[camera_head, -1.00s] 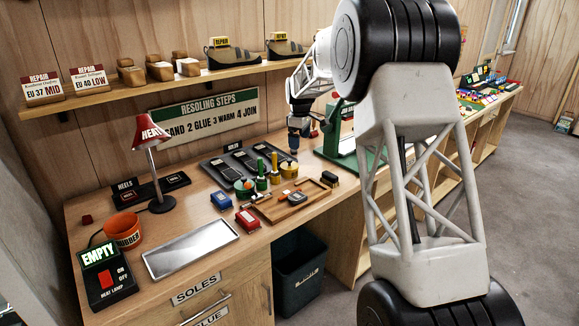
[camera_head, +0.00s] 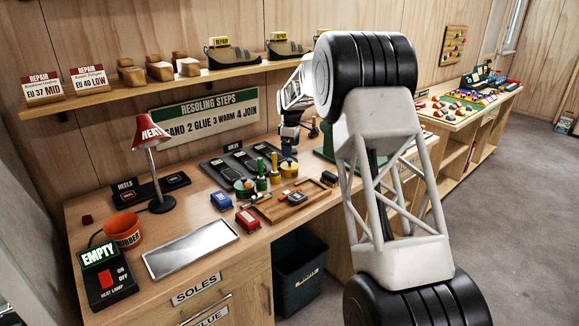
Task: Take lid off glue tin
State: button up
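Two small round tins stand on the bench, a green one with an orange spot on it (camera_head: 243,188) and a yellow one with a green top (camera_head: 288,171). Their labels are too small to read, so I cannot tell which is the glue tin. Both tops look in place. Between them stand a green upright handled item (camera_head: 261,170) and a yellow one (camera_head: 275,167). My gripper (camera_head: 289,154) points down just above and behind the yellow tin, seemingly apart from it. Its fingers are too small and dark to show whether they are open.
A wooden tray (camera_head: 287,207) with small tools lies in front of the tins. Blue (camera_head: 221,200) and red (camera_head: 248,220) boxes are to the left, dark sole panels (camera_head: 220,170) behind. A green stand (camera_head: 325,153) is right of my gripper. A metal tray (camera_head: 190,249) lies front left.

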aim_at(291, 160)
jog(key=shift+f, duration=0.9)
jog(key=shift+s+f, duration=0.15)
jog(key=shift+f, duration=1.15)
jog(key=shift+s+f, duration=0.1)
jog(key=shift+f, duration=1.2)
jog(key=c, duration=0.8)
jog(key=shift+r, duration=0.2)
jog(key=shift+r, duration=1.75)
jog(key=shift+s+f, duration=0.1)
jog(key=shift+s, duration=0.25)
jog(key=s+d, duration=0.1)
jog(key=s, duration=0.4)
jog(key=s+d+r, duration=0.1)
jog(key=s, duration=0.3)
jog(key=s+d, duration=0.2)
jog(key=s, duration=0.3)
jog(key=shift+s+r, duration=0.2)
jog(key=shift+s, duration=0.15)
